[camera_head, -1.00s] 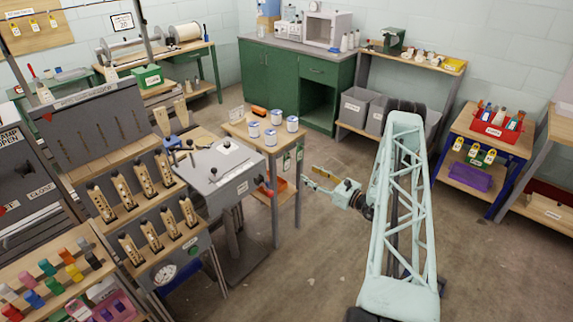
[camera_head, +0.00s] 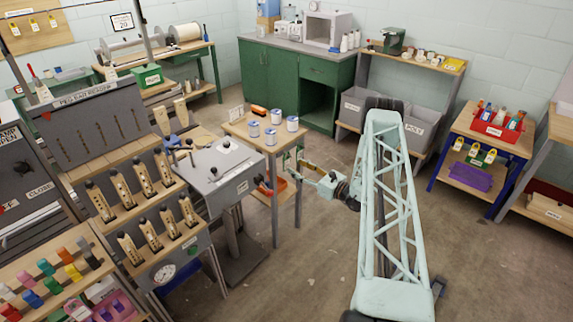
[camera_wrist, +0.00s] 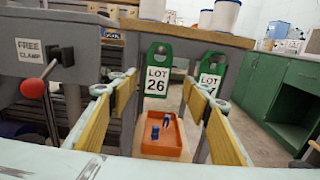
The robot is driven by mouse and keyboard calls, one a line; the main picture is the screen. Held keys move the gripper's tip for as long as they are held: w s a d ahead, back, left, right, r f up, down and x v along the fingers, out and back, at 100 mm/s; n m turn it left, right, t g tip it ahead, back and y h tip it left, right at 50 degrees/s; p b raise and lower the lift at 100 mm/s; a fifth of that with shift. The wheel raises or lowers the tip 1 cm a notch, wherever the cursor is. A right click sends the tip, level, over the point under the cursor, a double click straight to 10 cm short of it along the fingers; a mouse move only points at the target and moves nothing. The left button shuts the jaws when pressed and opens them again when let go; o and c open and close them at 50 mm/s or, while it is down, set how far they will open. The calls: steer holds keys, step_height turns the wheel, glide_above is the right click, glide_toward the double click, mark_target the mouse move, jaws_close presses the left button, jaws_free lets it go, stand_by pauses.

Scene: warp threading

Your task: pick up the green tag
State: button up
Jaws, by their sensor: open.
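Two green tags with white label plates hang under the edge of the wooden-topped bench in the wrist view. The left green tag (camera_wrist: 158,72) reads LOT 26 and shows between my open fingers, a little ahead of them. The right green tag (camera_wrist: 209,66) is partly covered by my right finger, so its number is hidden. My gripper (camera_wrist: 161,88) is open and empty, with yellow pads on both sides. In the head view my gripper (camera_head: 305,170) is beside the bench's right side, close to the tags, which are small there.
The small bench (camera_head: 240,128) carries several white spools on top. An orange tray (camera_wrist: 160,138) sits lower, beyond my fingers. A grey machine with a red-knobbed lever (camera_wrist: 33,88) and a FREE CLAMP label is at left. Green cabinets (camera_wrist: 292,112) stand at right; open floor lies between.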

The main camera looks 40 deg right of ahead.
mark_target(287, 163)
steer(key=shift+w, duration=0.35)
steer(key=shift+w+a, duration=0.1)
steer(key=shift+w+a+b, duration=0.15)
steer(key=shift+w+a, duration=0.05)
steer(key=shift+w, duration=0.6)
steer(key=shift+w+a+b, duration=0.1)
steer(key=shift+w+a, duration=0.1)
steer(key=shift+w, duration=0.6)
steer(key=shift+w+a+b, duration=0.15)
steer(key=shift+w+a, duration=0.05)
steer(key=shift+w, duration=0.6)
steer(key=c, duration=0.8)
